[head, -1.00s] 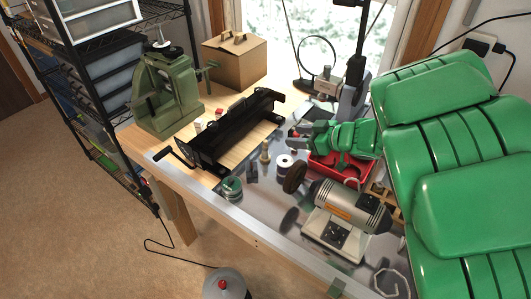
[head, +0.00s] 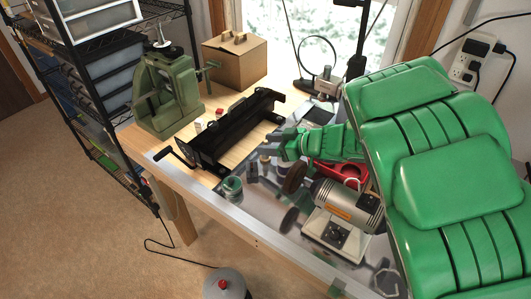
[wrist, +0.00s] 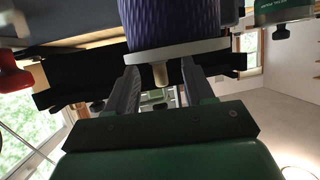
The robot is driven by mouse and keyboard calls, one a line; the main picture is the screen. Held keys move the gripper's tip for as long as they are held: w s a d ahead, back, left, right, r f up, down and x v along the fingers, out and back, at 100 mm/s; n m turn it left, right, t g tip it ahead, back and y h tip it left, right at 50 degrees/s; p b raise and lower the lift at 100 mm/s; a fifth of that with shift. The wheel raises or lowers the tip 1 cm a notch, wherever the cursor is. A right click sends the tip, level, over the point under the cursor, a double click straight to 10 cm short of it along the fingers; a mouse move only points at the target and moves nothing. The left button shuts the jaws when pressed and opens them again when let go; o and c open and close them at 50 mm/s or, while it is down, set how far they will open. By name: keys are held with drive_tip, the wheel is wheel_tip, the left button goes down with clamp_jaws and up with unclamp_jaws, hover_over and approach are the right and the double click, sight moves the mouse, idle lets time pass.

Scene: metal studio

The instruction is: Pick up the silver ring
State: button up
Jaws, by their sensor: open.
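My gripper (head: 270,146) is open above the workbench, in front of the bench grinder's left wheel. In the wrist view my gripper (wrist: 158,76) has its two fingers apart, with nothing clearly held between them. A ribbed purple cylinder with a silver-grey rim (wrist: 180,50) is just past the fingertips, and a small brass peg (wrist: 160,75) shows by it. I cannot tell whether this rim is the silver ring. A silver, angular ring-like piece (head: 388,281) lies at the bench's lower right in the head view, partly beside my green arm.
The bench grinder (head: 340,212) stands right of my gripper. A black machine frame (head: 232,130) is to its left, with a green jar (head: 231,188) in front. A red tray (head: 345,172) lies under my arm. A green press (head: 168,95) and cardboard box (head: 235,62) stand behind.

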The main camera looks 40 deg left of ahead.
drive_tip(key=shift+x, duration=0.9)
clamp_jaws()
